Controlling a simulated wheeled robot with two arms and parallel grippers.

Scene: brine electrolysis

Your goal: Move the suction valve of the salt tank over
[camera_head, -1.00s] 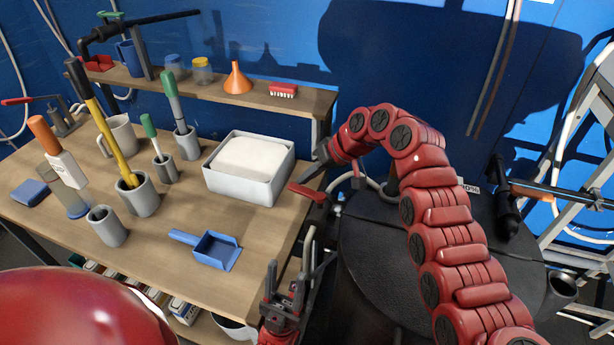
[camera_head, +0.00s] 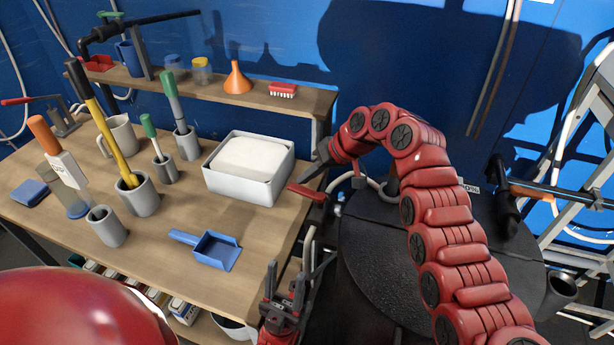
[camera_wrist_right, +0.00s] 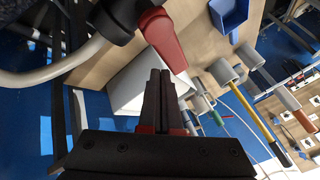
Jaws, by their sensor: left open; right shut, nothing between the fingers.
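The suction valve's red lever (camera_head: 307,192) sticks out to the left near the table's right edge, beside the black salt tank (camera_head: 365,270). In the right wrist view the red lever (camera_wrist_right: 164,38) slants from a black valve body (camera_wrist_right: 110,18) with a pale hose. My right gripper (camera_head: 318,170) is shut and empty, just above the lever in the head view. In the wrist view its closed fingertips (camera_wrist_right: 160,74) are close to the lever; I cannot tell whether they touch. My left gripper (camera_head: 285,280) is open and empty, low by the table's front right edge.
The wooden table (camera_head: 160,255) holds a white tub (camera_head: 240,187) of white material, a blue dustpan (camera_head: 215,249) and several grey cups with tools. A shelf (camera_head: 290,100) behind carries an orange funnel (camera_head: 237,78) and a red brush (camera_head: 283,90). A ladder stands at right.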

